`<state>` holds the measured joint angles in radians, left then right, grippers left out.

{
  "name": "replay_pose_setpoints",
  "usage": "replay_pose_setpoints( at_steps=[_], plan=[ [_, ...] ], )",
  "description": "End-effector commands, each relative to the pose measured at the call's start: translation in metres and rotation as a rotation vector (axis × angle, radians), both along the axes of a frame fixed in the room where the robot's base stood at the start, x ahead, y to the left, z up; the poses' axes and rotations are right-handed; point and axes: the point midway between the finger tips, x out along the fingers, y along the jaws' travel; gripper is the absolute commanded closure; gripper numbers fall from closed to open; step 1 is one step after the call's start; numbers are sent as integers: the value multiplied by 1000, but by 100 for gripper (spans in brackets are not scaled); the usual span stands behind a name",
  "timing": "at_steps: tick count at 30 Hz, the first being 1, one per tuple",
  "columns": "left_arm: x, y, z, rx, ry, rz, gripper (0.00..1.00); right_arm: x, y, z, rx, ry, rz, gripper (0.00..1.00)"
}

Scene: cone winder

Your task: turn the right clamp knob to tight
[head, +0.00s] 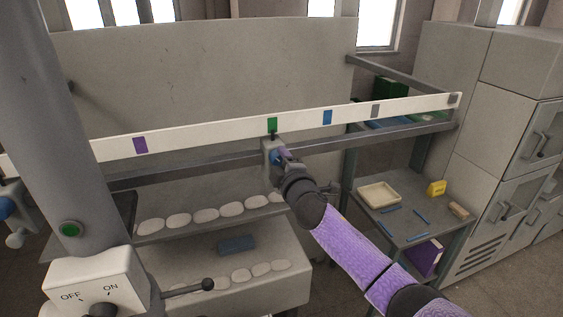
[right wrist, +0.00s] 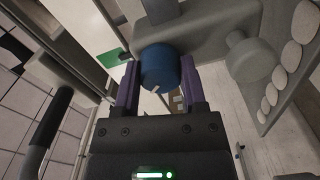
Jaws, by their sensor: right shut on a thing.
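The right clamp (head: 268,152) is a grey block on the rail below the long white bar, under a green mark. Its blue knob (right wrist: 159,68) sits between the two purple fingers of my right gripper (right wrist: 160,90), with a small pale mark on its face. In the head view the knob (head: 276,157) is mostly hidden by my right gripper (head: 284,160), which is shut on it. Whether the knob is tight or loose cannot be told. My left gripper is not in view.
A white bar (head: 200,130) with coloured marks crosses the machine. Another blue knob (head: 5,208) shows at far left. An OFF/ON switch box (head: 92,287) stands front left. A side table (head: 408,222) at right holds a tray (head: 379,195) and a yellow item (head: 436,188).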

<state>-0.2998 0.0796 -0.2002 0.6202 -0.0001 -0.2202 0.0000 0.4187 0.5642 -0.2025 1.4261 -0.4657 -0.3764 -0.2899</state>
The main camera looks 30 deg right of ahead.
Motion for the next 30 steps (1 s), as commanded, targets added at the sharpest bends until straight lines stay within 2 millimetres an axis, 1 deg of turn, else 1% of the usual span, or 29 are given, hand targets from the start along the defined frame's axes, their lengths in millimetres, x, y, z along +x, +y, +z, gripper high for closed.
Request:
replay_pose_setpoints(
  at_steps=[4, 5, 6, 8, 9, 17, 20, 23, 30],
  plan=[
    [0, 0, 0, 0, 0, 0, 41, 0, 0, 0, 0, 0, 0, 100],
    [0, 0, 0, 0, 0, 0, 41, 0, 0, 0, 0, 0, 0, 40],
    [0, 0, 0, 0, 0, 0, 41, 0, 0, 0, 0, 0, 0, 31],
    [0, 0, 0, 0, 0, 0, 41, 0, 0, 0, 1, 0, 0, 19],
    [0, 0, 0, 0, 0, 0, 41, 0, 0, 0, 1, 0, 0, 11],
    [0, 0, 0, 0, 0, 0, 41, 0, 0, 0, 1, 0, 0, 11],
    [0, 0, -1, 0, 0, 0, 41, -5, 1, -1, 1, 1, 0, 11],
    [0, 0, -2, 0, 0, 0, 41, -18, 5, -2, 0, 0, 2, 11],
    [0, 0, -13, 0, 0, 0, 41, -69, 17, -4, 1, 2, 3, 11]
  ],
)
